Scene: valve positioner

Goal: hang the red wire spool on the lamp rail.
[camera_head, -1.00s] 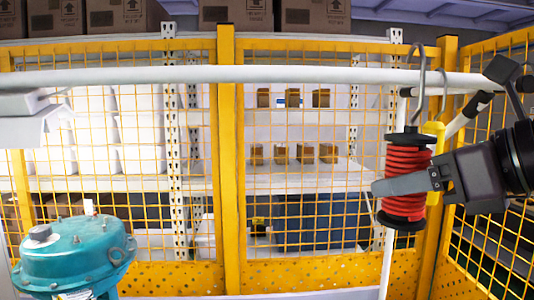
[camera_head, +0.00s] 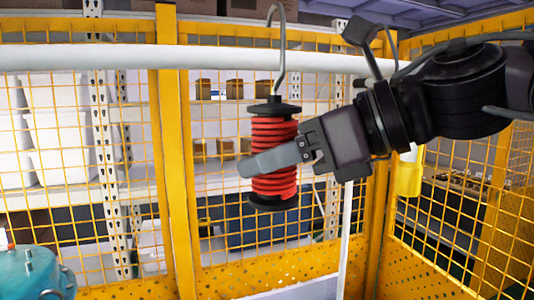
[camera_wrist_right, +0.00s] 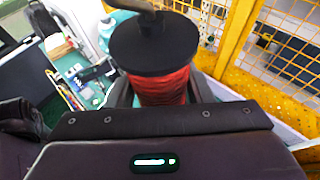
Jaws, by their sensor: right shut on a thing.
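The red wire spool (camera_head: 274,185) has black end discs and a grey metal hook (camera_head: 279,70) rising from its top. It hangs upright below the hook. My right gripper (camera_head: 268,162) is shut around the spool's middle from the right. The white lamp rail (camera_head: 140,57) runs across the upper head view. The hook passes in front of the rail, with its bend above the rail's top edge; I cannot tell whether they touch. In the right wrist view the spool's black top disc (camera_wrist_right: 153,45) and red winding (camera_wrist_right: 160,86) show between the fingers. My left gripper is not in view.
A yellow mesh fence with a post (camera_head: 172,150) stands behind the rail, with shelves and boxes beyond. A teal valve unit (camera_head: 35,272) sits at lower left. A yellow object (camera_head: 409,175) is behind my right arm.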

